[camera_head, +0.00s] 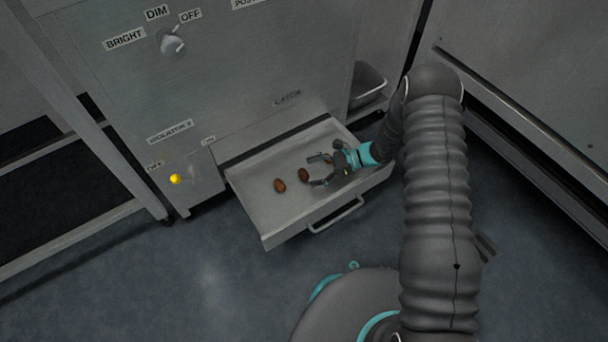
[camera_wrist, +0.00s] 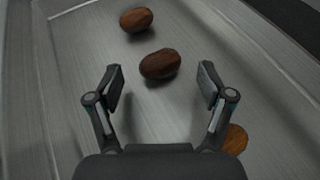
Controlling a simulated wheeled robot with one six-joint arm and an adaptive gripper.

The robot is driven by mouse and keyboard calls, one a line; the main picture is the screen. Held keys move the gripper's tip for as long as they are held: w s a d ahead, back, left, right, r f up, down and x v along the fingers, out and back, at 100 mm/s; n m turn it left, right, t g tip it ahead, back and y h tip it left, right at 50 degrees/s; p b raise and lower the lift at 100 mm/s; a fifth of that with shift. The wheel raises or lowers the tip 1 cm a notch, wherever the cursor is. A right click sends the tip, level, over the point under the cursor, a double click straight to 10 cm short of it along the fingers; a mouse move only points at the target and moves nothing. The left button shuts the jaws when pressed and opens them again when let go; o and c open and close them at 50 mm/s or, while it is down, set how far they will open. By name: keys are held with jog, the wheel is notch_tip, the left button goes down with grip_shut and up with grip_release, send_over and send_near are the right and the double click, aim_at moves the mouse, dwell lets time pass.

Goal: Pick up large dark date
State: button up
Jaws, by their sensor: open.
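A large dark brown date (camera_wrist: 160,64) lies in the drawer just beyond my fingertips, roughly centred between them and not gripped; it also shows in the head view (camera_head: 303,174). A second, redder-brown date (camera_wrist: 136,19) lies farther out, seen in the head view (camera_head: 280,185) to the left. A lighter orange-brown date (camera_wrist: 235,139) lies beside my right finger, partly hidden by the gripper. My gripper (camera_wrist: 162,85) is open and empty, low over the drawer; in the head view (camera_head: 318,170) its fingers point left toward the dark date.
The pulled-out metal drawer (camera_head: 262,214) has raised walls around the dates and a front handle (camera_head: 337,215). The cabinet face (camera_head: 240,85) with a knob (camera_head: 172,43) and a yellow button (camera_head: 175,179) stands behind. The drawer's left part is bare.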

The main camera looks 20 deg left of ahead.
aim_at(305, 174)
jog(key=shift+x, duration=1.5)
jog(key=c, duration=0.9)
jog(key=shift+r, duration=0.1)
